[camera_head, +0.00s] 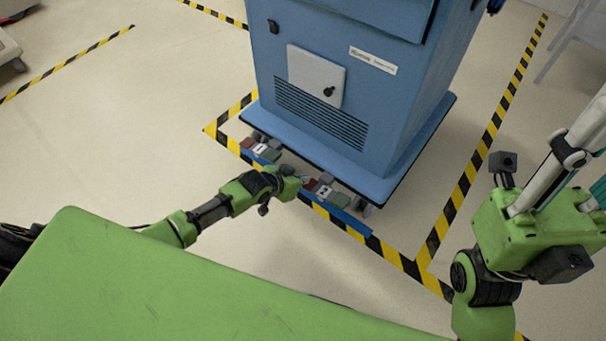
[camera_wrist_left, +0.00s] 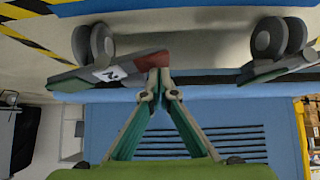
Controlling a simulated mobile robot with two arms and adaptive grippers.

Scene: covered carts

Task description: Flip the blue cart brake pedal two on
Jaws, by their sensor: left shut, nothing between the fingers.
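The blue cart (camera_head: 330,75) stands on the floor at the centre top of the head view, with two brake pedals low along its near edge. Brake pedal two (camera_head: 323,191), with a red end and a white "2" label, is the right one; it also shows in the left wrist view (camera_wrist_left: 108,73). My left gripper (camera_head: 303,180) is shut and empty, with its fingertips (camera_wrist_left: 159,78) at the red end of pedal two. I cannot tell whether they touch. My right arm shows at the right, but its fingers do not.
Brake pedal one (camera_head: 261,149) is to the left on the same edge. Yellow-black floor tape (camera_head: 436,238) and a blue strip (camera_head: 352,221) border the cart. A pale stand (camera_head: 575,35) is at the upper right.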

